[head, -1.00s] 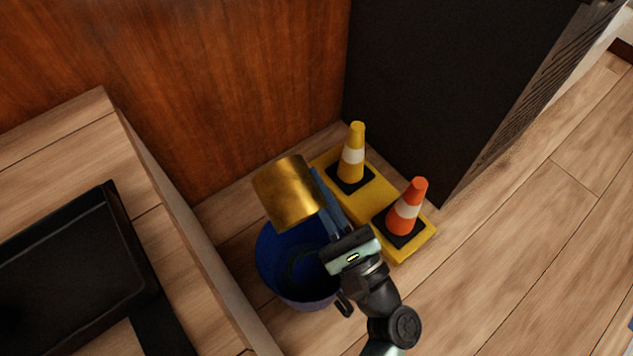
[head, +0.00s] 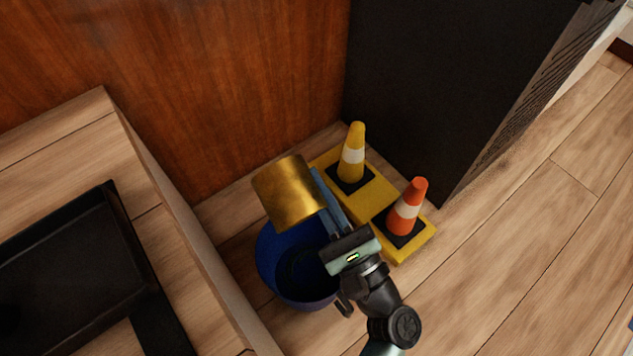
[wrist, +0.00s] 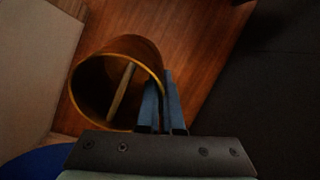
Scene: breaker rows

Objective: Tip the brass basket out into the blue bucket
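The brass basket (head: 288,192) is held above the far side of the blue bucket (head: 297,294). In the wrist view the basket (wrist: 121,83) shows its open mouth, with a tan stick-like piece (wrist: 122,92) inside. My gripper (head: 326,192) is closed on the basket's right-hand wall or rim; in the wrist view its blue fingers (wrist: 162,103) are close together at that rim. The basket is tilted on its side. The bucket stands on the floor and part of its opening is hidden by the basket and my gripper. The bucket's blue edge (wrist: 38,164) shows at the lower left of the wrist view.
A yellow block (head: 372,205) with a yellow cone (head: 353,153) and an orange cone (head: 408,206) stands right of the bucket. A dark cabinet (head: 440,90) rises behind. A wooden counter (head: 75,140) with a black tray (head: 75,265) is at left. Floor at right is clear.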

